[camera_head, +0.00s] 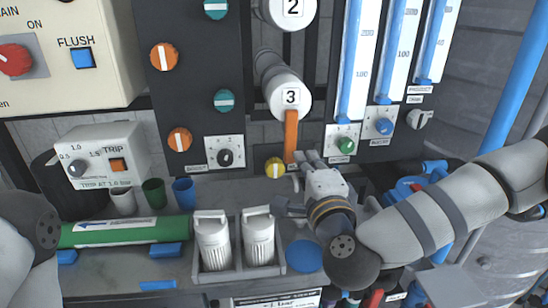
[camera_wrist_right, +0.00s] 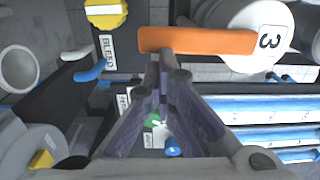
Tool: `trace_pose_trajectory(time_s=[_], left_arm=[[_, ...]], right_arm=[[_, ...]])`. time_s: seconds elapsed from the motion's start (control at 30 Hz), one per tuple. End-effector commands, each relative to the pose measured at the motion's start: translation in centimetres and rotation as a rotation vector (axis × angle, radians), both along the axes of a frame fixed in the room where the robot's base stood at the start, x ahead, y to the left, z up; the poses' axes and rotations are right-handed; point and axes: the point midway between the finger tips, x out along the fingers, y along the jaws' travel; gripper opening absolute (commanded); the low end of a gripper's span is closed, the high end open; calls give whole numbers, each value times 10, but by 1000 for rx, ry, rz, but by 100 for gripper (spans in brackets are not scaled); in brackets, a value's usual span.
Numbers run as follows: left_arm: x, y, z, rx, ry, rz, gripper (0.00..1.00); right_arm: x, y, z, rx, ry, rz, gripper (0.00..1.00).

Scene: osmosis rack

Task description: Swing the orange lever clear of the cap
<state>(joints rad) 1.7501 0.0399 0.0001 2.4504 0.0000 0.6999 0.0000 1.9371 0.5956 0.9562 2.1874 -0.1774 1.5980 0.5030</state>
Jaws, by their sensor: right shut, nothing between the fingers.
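The orange lever (camera_head: 291,135) hangs straight down from the lower front of the white cap marked 3 (camera_head: 290,97). In the right wrist view the lever (camera_wrist_right: 195,41) lies across the picture, one end overlapping the cap (camera_wrist_right: 255,32). My right gripper (camera_head: 306,158) is shut and empty, its fingertips just right of the lever's lower end. In the wrist view the fingertips (camera_wrist_right: 167,62) are right against the lever's edge; I cannot tell whether they touch it. My left gripper is out of view.
A yellow knob (camera_head: 275,168) sits just left of the lever's lower end. A green knob (camera_head: 345,145) and flow tubes (camera_head: 357,60) stand to the right. White filter bottles (camera_head: 258,240) stand in a holder below. Orange and teal valves line the dark panel to the left.

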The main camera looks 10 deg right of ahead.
Motion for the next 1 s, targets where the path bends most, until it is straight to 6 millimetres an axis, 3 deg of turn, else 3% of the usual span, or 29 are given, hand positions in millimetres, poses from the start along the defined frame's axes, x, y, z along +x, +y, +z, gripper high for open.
trace_pose_trajectory(time_s=[0.1,0.4,0.7,1.0], left_arm=[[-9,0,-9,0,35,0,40],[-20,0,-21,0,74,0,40],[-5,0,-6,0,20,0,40],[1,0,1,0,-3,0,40]], right_arm=[[3,10,-10,-1,4,2,0],[3,34,-12,-3,6,4,0],[2,55,5,-5,-3,5,0],[2,63,12,-3,-2,6,0]])
